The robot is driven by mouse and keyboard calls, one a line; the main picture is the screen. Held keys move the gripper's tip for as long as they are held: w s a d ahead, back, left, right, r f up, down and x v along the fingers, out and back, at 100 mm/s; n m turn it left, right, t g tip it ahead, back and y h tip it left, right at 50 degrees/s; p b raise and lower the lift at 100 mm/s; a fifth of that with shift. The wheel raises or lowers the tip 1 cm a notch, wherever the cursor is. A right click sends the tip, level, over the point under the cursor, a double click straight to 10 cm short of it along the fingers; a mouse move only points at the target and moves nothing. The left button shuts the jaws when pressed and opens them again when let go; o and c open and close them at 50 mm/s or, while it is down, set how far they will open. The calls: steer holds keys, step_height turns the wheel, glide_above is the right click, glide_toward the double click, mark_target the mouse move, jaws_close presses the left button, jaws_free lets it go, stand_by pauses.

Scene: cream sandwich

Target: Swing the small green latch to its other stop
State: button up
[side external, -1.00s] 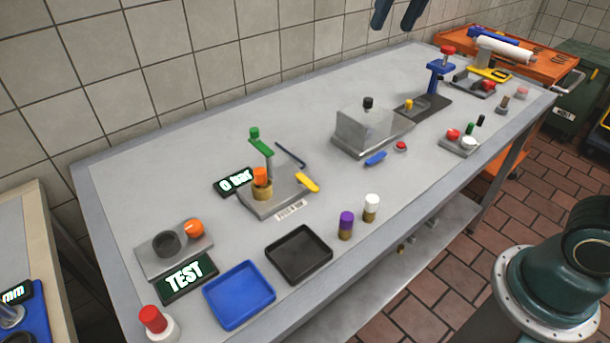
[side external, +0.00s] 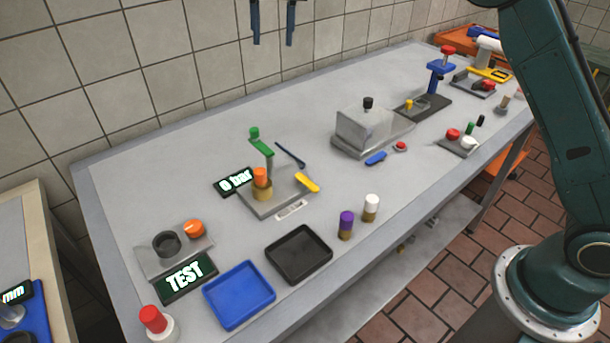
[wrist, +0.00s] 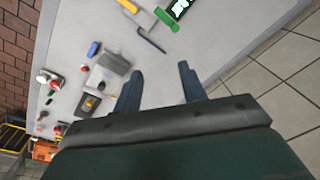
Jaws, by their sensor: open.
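The small green latch (side external: 261,146) is a short green arm with a round knob. It sits on top of an upright post on a grey fixture plate (side external: 283,204), behind an orange-topped brass part (side external: 261,180). In the wrist view the green latch (wrist: 166,18) shows near the top, beyond my fingertips. My gripper (side external: 272,43) is open and empty, with its two dark fingers hanging high at the top of the side view, apart from the latch. In the wrist view my gripper (wrist: 160,72) shows its fingers spread with bench between them.
A grey block fixture (side external: 365,130) is to the right. Bench behind the latch is clear up to the tiled wall.

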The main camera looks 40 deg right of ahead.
steer(key=m+g, duration=0.1)
steer(key=m, duration=0.1)
glide_above(254, 130)
step_height(254, 130, down, 6)
steer(key=shift+f, duration=0.2)
steer(key=shift+f, duration=0.25)
steer(key=shift+f, duration=6.6)
jaws_close()
